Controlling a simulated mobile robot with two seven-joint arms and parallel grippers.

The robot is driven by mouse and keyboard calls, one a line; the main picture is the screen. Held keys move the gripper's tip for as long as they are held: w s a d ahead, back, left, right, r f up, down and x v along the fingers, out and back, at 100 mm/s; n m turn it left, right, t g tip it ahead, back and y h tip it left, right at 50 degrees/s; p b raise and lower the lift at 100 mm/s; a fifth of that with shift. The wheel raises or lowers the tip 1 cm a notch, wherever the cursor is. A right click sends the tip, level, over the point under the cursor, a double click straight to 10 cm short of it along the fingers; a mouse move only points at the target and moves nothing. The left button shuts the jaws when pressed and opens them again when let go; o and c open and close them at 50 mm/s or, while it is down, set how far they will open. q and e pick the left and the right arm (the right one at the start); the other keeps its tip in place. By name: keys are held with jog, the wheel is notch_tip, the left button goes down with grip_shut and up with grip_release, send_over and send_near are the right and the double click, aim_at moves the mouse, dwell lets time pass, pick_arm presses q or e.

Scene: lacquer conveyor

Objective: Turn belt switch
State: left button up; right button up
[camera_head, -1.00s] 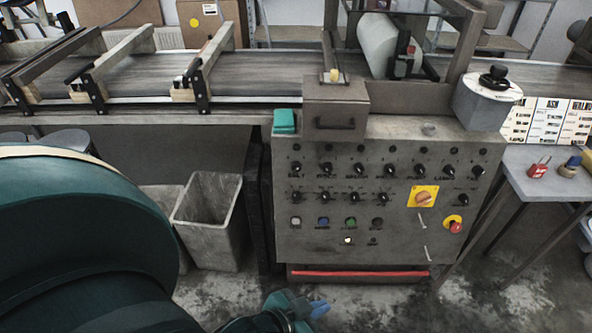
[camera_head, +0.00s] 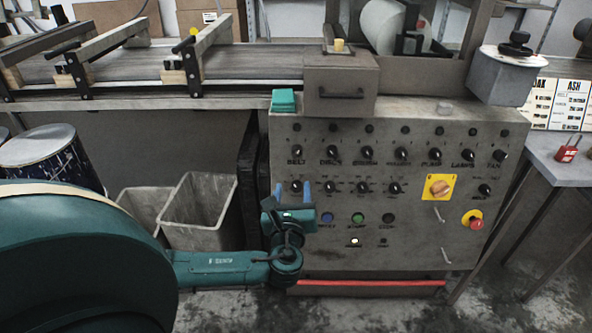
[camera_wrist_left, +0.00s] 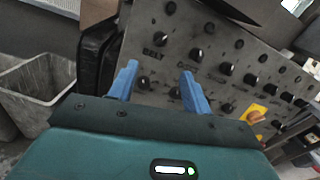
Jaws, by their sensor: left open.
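The belt switch (camera_head: 297,152) is a black knob at the left end of the upper knob row on the grey control panel (camera_head: 400,215), with the label BELT under it. It also shows in the wrist view (camera_wrist_left: 163,34), above and ahead of the fingers. My left gripper (camera_head: 292,188) has two blue fingers pointing up, in front of the panel's left side. In the wrist view the left gripper (camera_wrist_left: 159,70) is open with nothing between its fingertips, which lie below the BELT label. The gripper body hides part of the panel's lower left. My right gripper is out of view.
More black knobs fill both rows, with a yellow-plated orange switch (camera_head: 440,187) and a red stop button (camera_head: 476,223) at right. A conveyor (camera_head: 250,64) runs behind. Grey bins (camera_head: 200,212) stand left of the panel. A side table (camera_head: 570,172) stands right.

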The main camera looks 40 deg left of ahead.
aim_at(296, 156)
pick_arm(q)
jog(key=b+x, duration=0.1)
jog(key=x, duration=1.2)
jog(key=shift+a+r+b, duration=0.1)
jog(key=shift+b, duration=0.25)
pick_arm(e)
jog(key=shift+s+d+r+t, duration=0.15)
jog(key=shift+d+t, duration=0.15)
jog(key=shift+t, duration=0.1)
pick_arm(q)
jog(key=c, duration=1)
